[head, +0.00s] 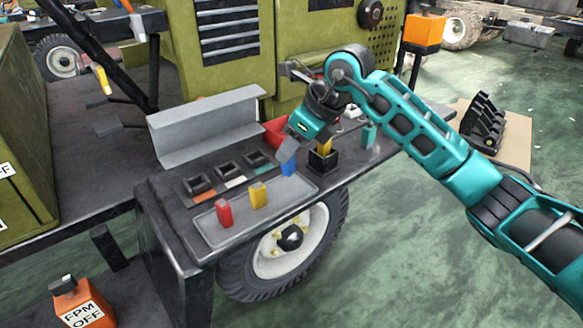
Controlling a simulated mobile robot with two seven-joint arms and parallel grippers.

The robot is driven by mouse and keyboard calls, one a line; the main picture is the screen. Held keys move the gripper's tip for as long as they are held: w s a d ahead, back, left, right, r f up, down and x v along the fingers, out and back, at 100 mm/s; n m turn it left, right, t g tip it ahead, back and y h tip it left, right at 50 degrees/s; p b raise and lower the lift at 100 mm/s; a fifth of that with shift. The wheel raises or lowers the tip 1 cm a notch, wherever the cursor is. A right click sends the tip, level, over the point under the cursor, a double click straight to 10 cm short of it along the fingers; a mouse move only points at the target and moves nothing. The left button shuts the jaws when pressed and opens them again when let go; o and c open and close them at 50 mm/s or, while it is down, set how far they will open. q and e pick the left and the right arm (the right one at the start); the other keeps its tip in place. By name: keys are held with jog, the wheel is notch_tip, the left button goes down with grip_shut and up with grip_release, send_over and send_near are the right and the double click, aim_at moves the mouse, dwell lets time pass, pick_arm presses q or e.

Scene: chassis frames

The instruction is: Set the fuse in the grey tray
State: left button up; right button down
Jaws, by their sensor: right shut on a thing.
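The grey tray (240,229) lies on the dark bench, near its front edge. A red fuse (224,213) and a yellow fuse (258,196) stand upright in it. My right gripper (287,154) points down at the tray's far right end and is shut on a blue fuse (288,169). The blue fuse is upright; I cannot tell if its bottom touches the tray. Another yellow piece (324,147) stands in a black holder (323,163) just right of the gripper. My left gripper is not in view.
Several black sockets (228,170) with coloured labels sit behind the tray, before a grey metal channel (208,125). A red bin (277,132) is partly hidden behind my right gripper. A teal piece (368,135) stands at the bench's right. A wheel (290,240) is below.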

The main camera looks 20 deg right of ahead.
aim_at(293, 163)
notch_tip(293, 163, down, 5)
jog(key=shift+r+b, duration=0.15)
jog(key=shift+b, duration=0.2)
jog(key=c, duration=0.9)
grip_release()
jog(key=shift+o, duration=0.2)
jog(key=shift+r, duration=0.1)
